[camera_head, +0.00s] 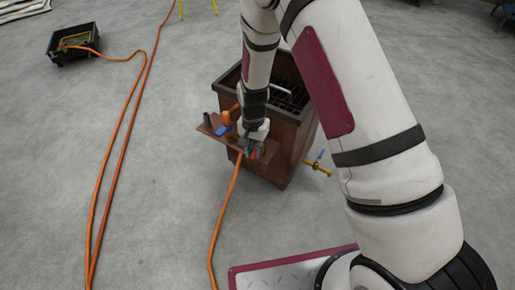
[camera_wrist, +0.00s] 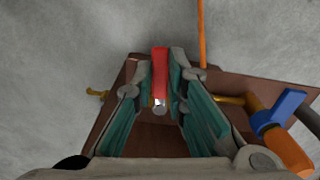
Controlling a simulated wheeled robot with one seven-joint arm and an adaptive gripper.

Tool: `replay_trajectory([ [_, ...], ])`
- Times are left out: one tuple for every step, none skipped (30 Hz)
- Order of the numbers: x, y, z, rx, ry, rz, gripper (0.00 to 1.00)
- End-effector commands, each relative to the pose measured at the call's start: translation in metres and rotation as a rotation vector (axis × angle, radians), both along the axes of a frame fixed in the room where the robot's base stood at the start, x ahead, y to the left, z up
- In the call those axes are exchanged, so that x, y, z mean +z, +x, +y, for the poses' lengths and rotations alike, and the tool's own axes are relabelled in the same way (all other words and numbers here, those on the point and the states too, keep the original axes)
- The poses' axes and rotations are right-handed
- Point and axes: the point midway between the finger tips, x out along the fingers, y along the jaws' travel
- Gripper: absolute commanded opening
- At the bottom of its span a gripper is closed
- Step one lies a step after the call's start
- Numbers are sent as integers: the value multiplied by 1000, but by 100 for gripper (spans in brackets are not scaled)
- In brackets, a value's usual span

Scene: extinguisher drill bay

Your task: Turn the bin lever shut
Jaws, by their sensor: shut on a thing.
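The red lever (camera_wrist: 159,62) shows in the wrist view, pointing up the picture from a pale metal pivot. My gripper (camera_wrist: 161,75) has its teal-padded fingers on both sides of the lever and is shut on it. In the head view my gripper (camera_head: 254,149) is low at the near side of the brown metal bin (camera_head: 281,170), with a small bit of red showing at its tips. The bin's wall also shows beneath the fingers in the wrist view (camera_wrist: 150,135).
A brass valve (camera_head: 318,166) sticks out right of the bin. An orange hose (camera_head: 224,220) runs along the floor below. A black crate (camera_head: 68,53) stands far left.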

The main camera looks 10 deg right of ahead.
Motion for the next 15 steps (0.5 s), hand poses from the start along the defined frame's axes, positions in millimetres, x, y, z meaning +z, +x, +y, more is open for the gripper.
replay_trajectory([
  [0, 0, 2, -27, 0, 1, 0],
  [0, 1, 3, -43, 0, 1, 0],
  [0, 1, 3, -63, 0, 1, 0],
  [0, 2, 4, -77, -1, 2, 0],
  [1, 2, 4, -89, -1, 2, 0],
  [0, 3, 4, -104, -1, 2, 0],
  [0, 3, 5, -115, -1, 2, 0],
  [0, 3, 5, -124, 0, 1, 0],
  [0, 4, 6, -134, 0, 2, 0],
  [0, 4, 6, -140, 0, 2, 0],
  [0, 4, 6, -145, 0, 2, 0],
  [0, 4, 7, -151, 0, 2, 0],
  [0, 4, 7, -155, 0, 2, 0],
  [0, 4, 7, -158, 0, 2, 0],
  [0, 5, 7, -162, 0, 2, 0],
])
